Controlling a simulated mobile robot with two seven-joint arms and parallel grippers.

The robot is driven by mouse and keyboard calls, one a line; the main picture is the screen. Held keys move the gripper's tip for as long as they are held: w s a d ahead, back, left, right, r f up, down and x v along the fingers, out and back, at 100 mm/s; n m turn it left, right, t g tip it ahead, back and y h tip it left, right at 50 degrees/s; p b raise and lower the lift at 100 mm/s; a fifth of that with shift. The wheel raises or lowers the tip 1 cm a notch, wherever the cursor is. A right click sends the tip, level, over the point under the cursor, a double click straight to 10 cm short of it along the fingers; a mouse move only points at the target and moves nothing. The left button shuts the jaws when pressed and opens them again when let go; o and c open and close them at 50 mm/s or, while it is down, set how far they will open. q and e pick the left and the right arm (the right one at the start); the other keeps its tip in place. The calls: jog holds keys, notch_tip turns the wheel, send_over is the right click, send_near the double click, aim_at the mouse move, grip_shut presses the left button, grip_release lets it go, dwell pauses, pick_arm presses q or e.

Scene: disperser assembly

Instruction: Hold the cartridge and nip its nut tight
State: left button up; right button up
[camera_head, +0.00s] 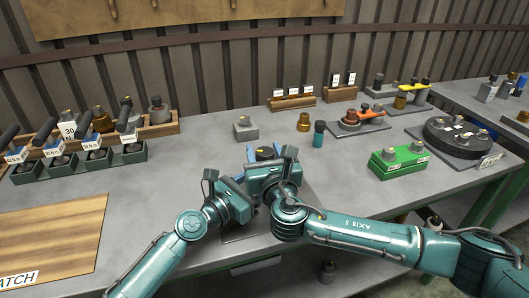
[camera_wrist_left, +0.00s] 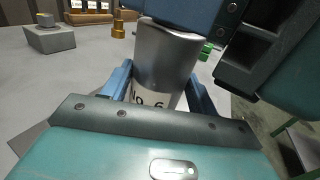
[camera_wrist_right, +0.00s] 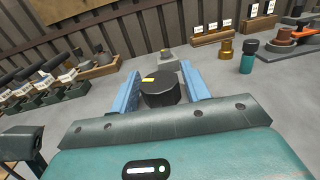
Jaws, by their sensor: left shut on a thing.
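The cartridge is a grey metal cylinder (camera_wrist_left: 166,60) with a white label reading "No 6" in the left wrist view. My left gripper (camera_wrist_left: 160,90) is shut on it, with a blue finger on each side. My right gripper (camera_wrist_right: 163,85) is open around the black round nut (camera_wrist_right: 161,90), which has a yellow mark on top. A blue finger stands on each side of the nut; whether they touch it is hard to tell. In the head view both grippers are close together mid-table, the right one (camera_head: 264,153) hiding most of the cartridge.
A grey block with a yellow-marked top (camera_head: 245,130) stands just behind the grippers. A brass piece (camera_head: 304,122) and a teal bottle (camera_head: 319,135) stand to the right, near a green block (camera_head: 398,163). Dark green stands (camera_head: 130,153) line the left. A wooden board (camera_head: 55,240) lies front left.

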jog(key=c, duration=0.7)
jog(key=shift+a+m+h, duration=0.1)
jog(key=shift+m+h, duration=0.3)
jog(key=shift+h, duration=0.2)
jog(key=shift+m+h, duration=0.4)
jog(key=shift+h, duration=0.2)
jog(key=o, duration=1)
jog(key=shift+s, duration=0.1)
jog(key=s, duration=0.4)
jog(key=s+d, duration=0.1)
jog(key=s, duration=0.7)
jog(key=shift+d, duration=0.2)
jog(key=shift+w, duration=0.1)
